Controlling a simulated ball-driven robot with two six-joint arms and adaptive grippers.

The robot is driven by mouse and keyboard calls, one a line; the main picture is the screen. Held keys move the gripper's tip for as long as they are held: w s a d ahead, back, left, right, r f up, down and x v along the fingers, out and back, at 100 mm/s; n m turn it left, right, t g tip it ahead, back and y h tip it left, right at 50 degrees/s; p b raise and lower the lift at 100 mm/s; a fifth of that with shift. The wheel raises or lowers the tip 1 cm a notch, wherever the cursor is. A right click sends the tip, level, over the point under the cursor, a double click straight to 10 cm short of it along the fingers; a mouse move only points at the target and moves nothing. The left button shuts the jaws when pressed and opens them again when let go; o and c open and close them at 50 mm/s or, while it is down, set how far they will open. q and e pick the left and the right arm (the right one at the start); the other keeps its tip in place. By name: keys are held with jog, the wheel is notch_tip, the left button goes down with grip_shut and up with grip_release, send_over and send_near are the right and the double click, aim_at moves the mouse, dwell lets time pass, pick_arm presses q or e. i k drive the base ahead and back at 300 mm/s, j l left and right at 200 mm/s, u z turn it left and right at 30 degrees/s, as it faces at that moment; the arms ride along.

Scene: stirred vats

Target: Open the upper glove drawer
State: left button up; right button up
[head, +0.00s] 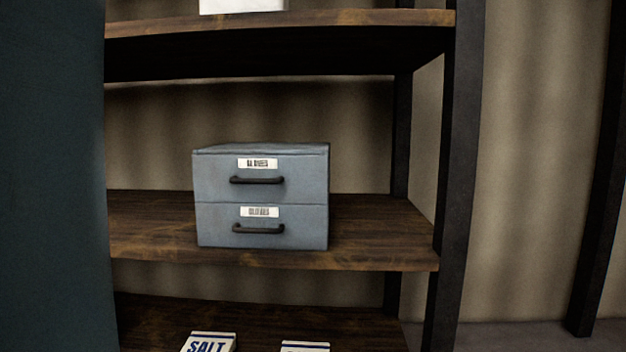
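A grey-blue two-drawer box stands on the middle wooden shelf in the head view. Its upper drawer (218,178) looks shut, with a white label (257,163) too small to read surely and a dark bar handle (257,181). The lower drawer (215,228) also looks shut, with its own label (259,212) and dark handle (258,229). Neither of my grippers is in view.
The middle shelf (380,235) is bare right of the box. A dark post (460,180) bounds it at right. A dark blue-green surface (50,180) blocks the left. Salt packages (208,343) sit below; a white object (243,5) sits above.

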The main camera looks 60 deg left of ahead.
aim_at(295, 179)
jog(key=u, duration=2.15)
